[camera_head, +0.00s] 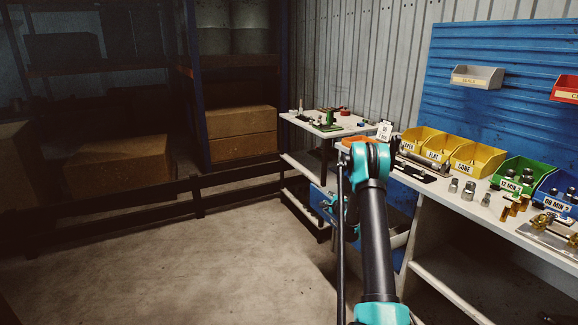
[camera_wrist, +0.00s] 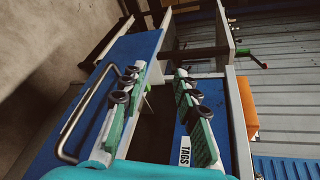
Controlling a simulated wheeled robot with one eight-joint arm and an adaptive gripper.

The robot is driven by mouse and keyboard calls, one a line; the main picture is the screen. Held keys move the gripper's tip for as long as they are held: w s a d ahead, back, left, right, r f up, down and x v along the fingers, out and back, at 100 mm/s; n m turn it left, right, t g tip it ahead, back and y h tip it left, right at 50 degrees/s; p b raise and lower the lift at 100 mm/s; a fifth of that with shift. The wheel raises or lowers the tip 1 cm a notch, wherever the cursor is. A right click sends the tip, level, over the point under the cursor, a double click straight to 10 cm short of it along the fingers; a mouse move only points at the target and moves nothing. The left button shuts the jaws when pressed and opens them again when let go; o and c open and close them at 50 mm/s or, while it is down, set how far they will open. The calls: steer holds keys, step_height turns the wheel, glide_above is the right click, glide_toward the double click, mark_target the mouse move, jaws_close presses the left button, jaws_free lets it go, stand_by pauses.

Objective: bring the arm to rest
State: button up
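My arm (camera_head: 374,235), black with teal joints, rises from the bottom of the head view and bends at a teal elbow in front of the workbench. My gripper cannot be made out clearly there, as the arm hides that area. In the wrist view my gripper (camera_wrist: 160,76) shows two long fingers with green pads and dark round joints.
The workbench (camera_head: 428,206) on the right carries yellow bins (camera_head: 440,149), a green bin (camera_head: 514,175) and several metal fittings. A side table (camera_head: 300,121) stands behind. A metal handle (camera_wrist: 66,128) on a blue panel lies close beside my gripper. Open floor (camera_head: 200,260) is at left.

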steer(key=s+a+r+n+g, duration=0.2)
steer(key=s+a+r+n, duration=0.25)
steer(key=s, duration=0.45)
steer(key=s+a+r+n+g+y, duration=0.1)
steer(key=s+a+r+n+g, duration=0.15)
steer(key=s+r+n, duration=0.4)
steer(key=s+a+r+n+g, duration=0.1)
steer(key=s+a+r, duration=0.3)
steer(key=s, duration=0.7)
steer(key=s+f+n+g+h, duration=0.1)
steer(key=s+n, duration=0.3)
steer(key=s, duration=1.3)
steer(key=s+f+n+g+h, duration=0.1)
steer(key=s+f+n+g, duration=0.3)
steer(key=s, duration=1.4)
steer(key=shift+s+d+n+h, duration=0.15)
steer(key=shift+d+n+h, duration=0.15)
steer(key=shift+n, duration=0.4)
